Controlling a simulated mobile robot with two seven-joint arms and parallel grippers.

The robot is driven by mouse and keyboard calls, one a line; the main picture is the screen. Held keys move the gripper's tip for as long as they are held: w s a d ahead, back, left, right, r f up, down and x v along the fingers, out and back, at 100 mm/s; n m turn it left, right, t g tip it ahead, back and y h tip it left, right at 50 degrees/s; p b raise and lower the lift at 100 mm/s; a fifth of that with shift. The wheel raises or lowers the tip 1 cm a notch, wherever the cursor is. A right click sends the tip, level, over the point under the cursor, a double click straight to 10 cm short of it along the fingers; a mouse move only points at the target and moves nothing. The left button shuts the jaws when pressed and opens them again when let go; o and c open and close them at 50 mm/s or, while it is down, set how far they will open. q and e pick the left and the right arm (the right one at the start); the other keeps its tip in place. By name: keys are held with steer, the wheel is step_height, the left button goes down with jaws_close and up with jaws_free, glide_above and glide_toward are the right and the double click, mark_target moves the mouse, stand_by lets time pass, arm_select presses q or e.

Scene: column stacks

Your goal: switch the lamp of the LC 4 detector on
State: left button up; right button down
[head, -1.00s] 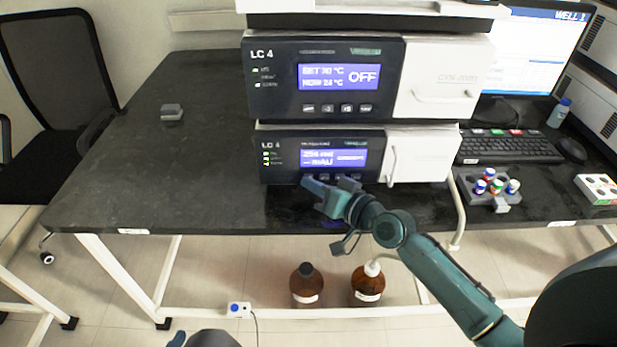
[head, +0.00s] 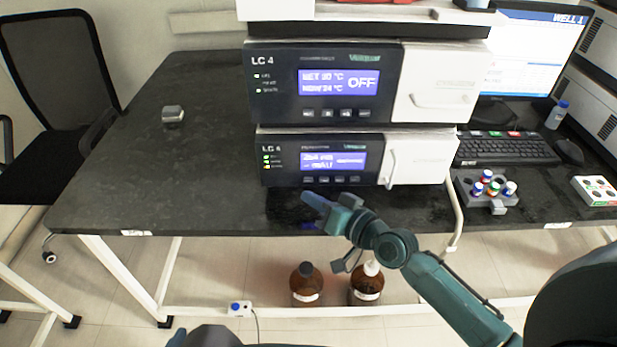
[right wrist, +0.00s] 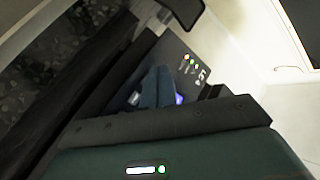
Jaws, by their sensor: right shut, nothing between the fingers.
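The LC 4 detector (head: 277,174) is the lower dark-fronted unit of the stack, with a lit blue display (head: 333,160) reading about 254 nm and "-- mAU"; its small text is unreadable. Small status lights (head: 266,161) glow at its left, and they also show in the right wrist view (right wrist: 190,62). A row of buttons (head: 325,180) runs below the display. My right gripper (head: 313,199) is shut and empty, just in front of and below the left part of that row, apparently apart from the panel. In the right wrist view its fingers (right wrist: 158,88) point at the panel. My left gripper is not in view.
Above sits another LC 4 unit (head: 288,90), its display showing SET 30 °C, NOW 24 °C, OFF. A vial rack (head: 468,188), keyboard (head: 510,147) and monitor (head: 535,50) stand to the right. The bench (head: 190,160) left of the stack is mostly clear. Brown bottles (head: 306,285) stand below.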

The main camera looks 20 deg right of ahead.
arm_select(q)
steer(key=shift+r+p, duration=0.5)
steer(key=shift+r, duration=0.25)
arm_select(e)
steer(key=shift+s+a, duration=0.25)
steer(key=shift+s, duration=0.55)
steer(key=shift+s+a, duration=0.2)
steer(key=shift+s, duration=0.6)
